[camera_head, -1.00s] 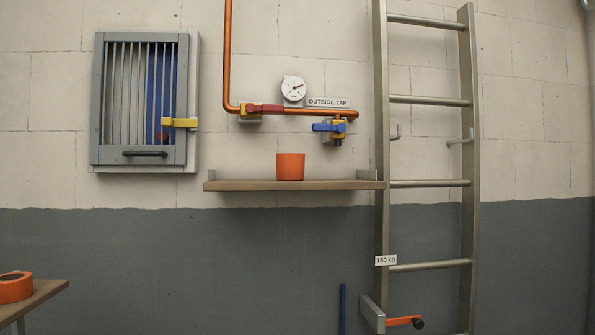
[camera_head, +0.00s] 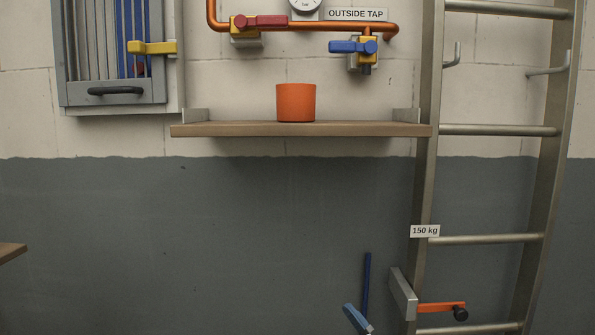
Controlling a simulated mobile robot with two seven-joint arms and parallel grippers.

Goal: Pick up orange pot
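The orange pot (camera_head: 296,103) stands upright on a wooden wall shelf (camera_head: 300,130), near the shelf's middle. Nothing covers the pot, and nothing touches it besides the shelf. Neither of my grippers is in view.
Above the shelf runs a copper pipe (camera_head: 310,28) with a red-handled valve (camera_head: 258,21) and a blue-handled tap (camera_head: 353,46). A metal ladder (camera_head: 428,160) stands right of the shelf. A barred cabinet (camera_head: 112,92) hangs at left. A blue rod (camera_head: 366,285) stands below. The shelf beside the pot is clear.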

